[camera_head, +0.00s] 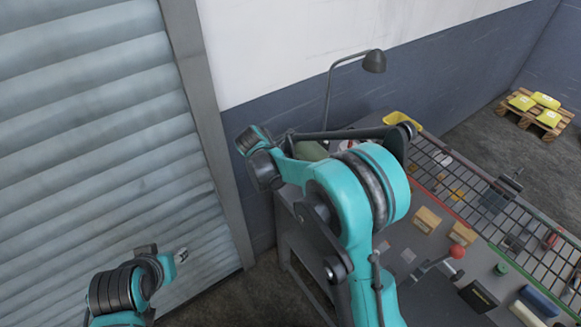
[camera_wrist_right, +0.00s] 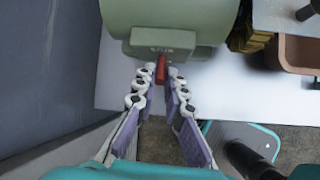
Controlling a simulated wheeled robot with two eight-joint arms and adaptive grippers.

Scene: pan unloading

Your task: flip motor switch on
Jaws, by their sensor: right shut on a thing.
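A green rounded motor (camera_wrist_right: 170,18) fills the top of the right wrist view, with a small box on its underside in the picture. A red switch lever (camera_wrist_right: 161,66) sticks out of this box. My right gripper (camera_wrist_right: 161,78) has its fingertips on both sides of the lever and is shut on it. In the head view part of the green motor (camera_head: 311,151) shows behind my right arm, and the switch is hidden. My left gripper (camera_head: 181,256) is at the lower left, away from the motor; its jaw opening is too small to tell.
The motor stands on a grey workbench (camera_head: 408,247) with blocks, a red-knobbed lever (camera_head: 457,251) and a wire grid (camera_head: 480,190). A desk lamp (camera_head: 374,61) rises behind it. A ribbed shutter (camera_head: 90,110) is at left. A pallet (camera_head: 535,112) lies far right.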

